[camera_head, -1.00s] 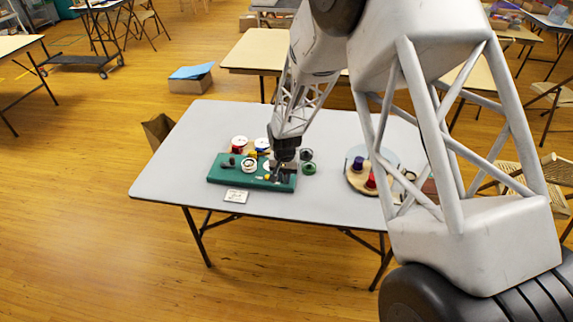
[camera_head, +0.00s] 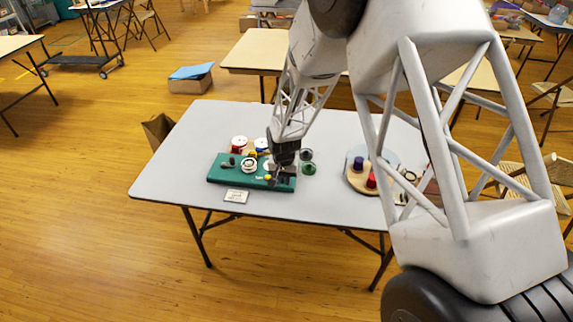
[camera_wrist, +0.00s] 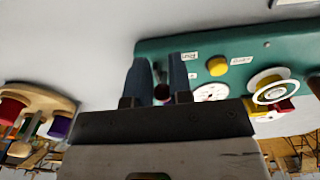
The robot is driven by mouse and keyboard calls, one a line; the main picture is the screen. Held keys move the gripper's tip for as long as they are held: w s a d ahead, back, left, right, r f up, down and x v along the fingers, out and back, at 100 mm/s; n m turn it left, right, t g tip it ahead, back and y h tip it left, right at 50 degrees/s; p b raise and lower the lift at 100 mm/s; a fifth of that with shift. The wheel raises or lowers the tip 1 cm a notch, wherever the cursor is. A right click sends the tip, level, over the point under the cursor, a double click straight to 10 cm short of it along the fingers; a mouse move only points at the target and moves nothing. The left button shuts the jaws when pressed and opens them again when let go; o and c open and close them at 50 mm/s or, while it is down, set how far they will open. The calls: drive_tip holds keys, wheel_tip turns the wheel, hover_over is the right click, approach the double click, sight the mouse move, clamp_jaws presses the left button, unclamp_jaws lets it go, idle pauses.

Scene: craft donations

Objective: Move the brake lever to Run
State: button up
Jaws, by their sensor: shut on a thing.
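The green board (camera_head: 222,174) lies on the grey table and carries the controls. In the wrist view the board (camera_wrist: 150,48) fills the upper right. My gripper (camera_head: 280,176) is over the board's right end, pointing down. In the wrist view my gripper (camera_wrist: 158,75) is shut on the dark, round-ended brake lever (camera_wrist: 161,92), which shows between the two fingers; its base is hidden. Beside the fingers are a small white label (camera_wrist: 190,57), a yellow knob (camera_wrist: 217,66) and a white dial (camera_wrist: 211,93). The labels are too small to read surely.
A white reel (camera_wrist: 268,88) stands on the board. A round wooden stand (camera_head: 357,181) with purple and red spools is at the right. Small dark and green items (camera_head: 308,168) sit just right of the board. A white card (camera_head: 236,195) lies in front. The table's left side is clear.

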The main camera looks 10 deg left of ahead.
drive_tip(key=o, duration=0.6)
drive_tip(key=shift+o, duration=0.2)
drive_tip(key=shift+r, duration=0.15)
wheel_tip(320, 180, up, 7)
idle(0.6)
drive_tip(key=shift+r, duration=0.1)
